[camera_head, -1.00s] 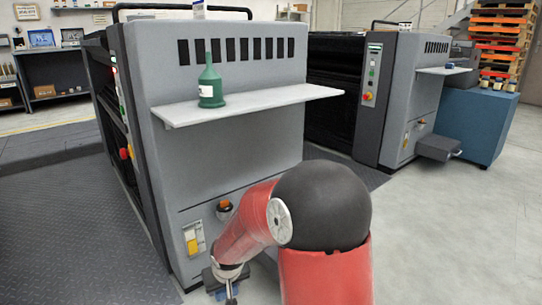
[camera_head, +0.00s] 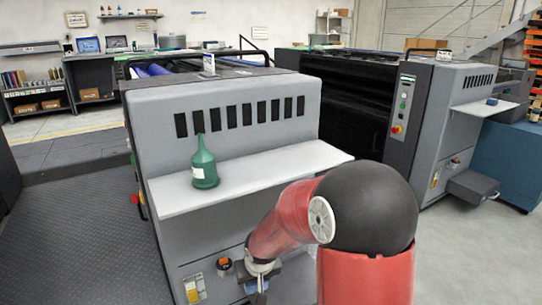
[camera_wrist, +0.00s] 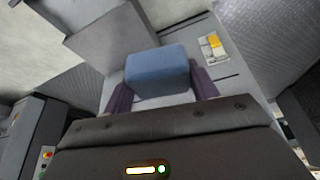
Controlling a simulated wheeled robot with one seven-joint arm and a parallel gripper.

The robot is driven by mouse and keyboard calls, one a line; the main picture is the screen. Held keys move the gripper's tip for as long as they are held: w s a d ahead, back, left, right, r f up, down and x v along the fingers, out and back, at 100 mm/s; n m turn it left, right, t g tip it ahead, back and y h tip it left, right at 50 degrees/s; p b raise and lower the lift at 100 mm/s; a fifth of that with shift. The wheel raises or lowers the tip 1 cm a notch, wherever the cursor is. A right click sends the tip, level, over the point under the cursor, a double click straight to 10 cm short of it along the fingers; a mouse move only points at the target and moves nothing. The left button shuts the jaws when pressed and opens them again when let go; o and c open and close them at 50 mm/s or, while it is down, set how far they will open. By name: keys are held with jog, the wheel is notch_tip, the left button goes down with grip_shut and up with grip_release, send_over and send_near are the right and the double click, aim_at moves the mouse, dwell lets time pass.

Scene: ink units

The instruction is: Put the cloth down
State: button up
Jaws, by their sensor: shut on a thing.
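The cloth (camera_wrist: 160,70) shows in the wrist view as a blue, block-shaped bundle between the two dark purple fingers. My gripper (camera_wrist: 161,84) is shut on it. In the head view my gripper (camera_head: 260,284) hangs low in front of the near grey press unit (camera_head: 235,115), below its ledge. The cloth is mostly hidden there by the wrist and the frame's lower edge. A pale ledge (camera_head: 265,170) juts from the press front, with a green bottle (camera_head: 204,165) standing upright at its left part.
A second press (camera_head: 455,110) stands to the right, with a small blue item (camera_head: 492,101) on its ledge and a blue block-like stand (camera_head: 510,160) beside it. An orange knob (camera_head: 224,263) and yellow switch (camera_head: 194,288) sit on the near press. The near ledge is clear right of the bottle.

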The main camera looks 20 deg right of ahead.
jog(key=shift+a+f, duration=0.1)
jog(key=shift+f, duration=0.25)
jog(key=shift+r, duration=0.1)
